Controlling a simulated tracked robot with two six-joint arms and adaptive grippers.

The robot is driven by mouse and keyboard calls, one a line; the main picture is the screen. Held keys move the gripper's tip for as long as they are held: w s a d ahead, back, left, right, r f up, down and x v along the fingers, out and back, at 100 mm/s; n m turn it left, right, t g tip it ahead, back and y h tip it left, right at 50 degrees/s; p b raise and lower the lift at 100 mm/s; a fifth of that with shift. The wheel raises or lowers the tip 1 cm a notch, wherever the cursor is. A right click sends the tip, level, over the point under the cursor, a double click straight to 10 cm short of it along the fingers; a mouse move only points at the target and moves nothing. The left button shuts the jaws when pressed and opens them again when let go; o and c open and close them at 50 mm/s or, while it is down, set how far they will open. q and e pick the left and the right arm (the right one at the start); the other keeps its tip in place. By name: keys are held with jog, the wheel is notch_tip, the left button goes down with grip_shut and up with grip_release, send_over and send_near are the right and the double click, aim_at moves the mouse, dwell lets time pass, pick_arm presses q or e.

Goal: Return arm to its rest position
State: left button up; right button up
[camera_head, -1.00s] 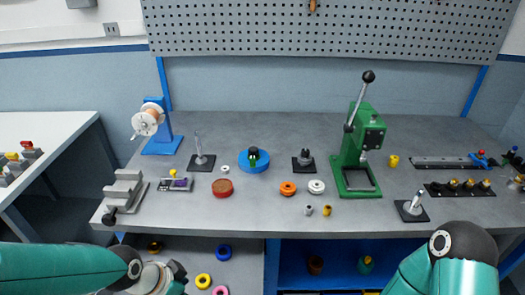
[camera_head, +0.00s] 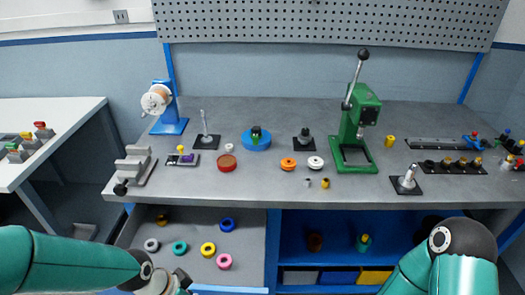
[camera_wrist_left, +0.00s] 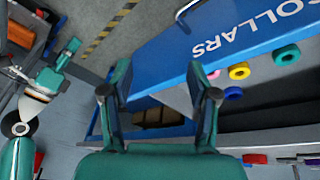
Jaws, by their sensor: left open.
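My left gripper (camera_wrist_left: 160,95) is open and empty in the left wrist view, its two dark-tipped teal fingers spread beside the blue drawer front (camera_wrist_left: 180,50) lettered COLLARS. In the head view my left arm (camera_head: 70,262) comes in at the lower left, below the bench front; its fingers are cut off by the lower edge. My right arm (camera_head: 463,245) shows bent at the lower right, with its gripper outside the head view. A teal arm end shows at the left of the left wrist view, too small to tell its finger state.
The open drawer (camera_head: 190,262) under the bench holds several coloured rings. The grey bench (camera_head: 250,190) carries a green press (camera_head: 362,125), a blue spool stand (camera_head: 170,126), a grey vice (camera_head: 134,168) and small parts. Blue shelving (camera_head: 335,255) lies right of the drawer.

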pick_arm(q)
jog(key=s+d+f+n+b, duration=0.1)
jog(key=s+f+n+b, duration=0.1)
jog(key=f, duration=0.6)
jog(key=s+d+f+n+b, duration=0.1)
jog(key=s+f+n, duration=0.3)
jog(key=f, duration=0.4)
jog(key=s+d+f+n+g+b, duration=0.1)
jog(key=s+d+f+n+b, duration=0.1)
jog(key=f+n, duration=0.3)
notch_tip(320, 180, down, 4)
jog(key=shift+s+r+h+b, duration=0.15)
jog(key=shift+s+h+b, duration=0.25)
jog(key=shift+b, duration=0.35)
jog(key=shift+d, duration=0.1)
jog(key=shift+c, duration=0.2)
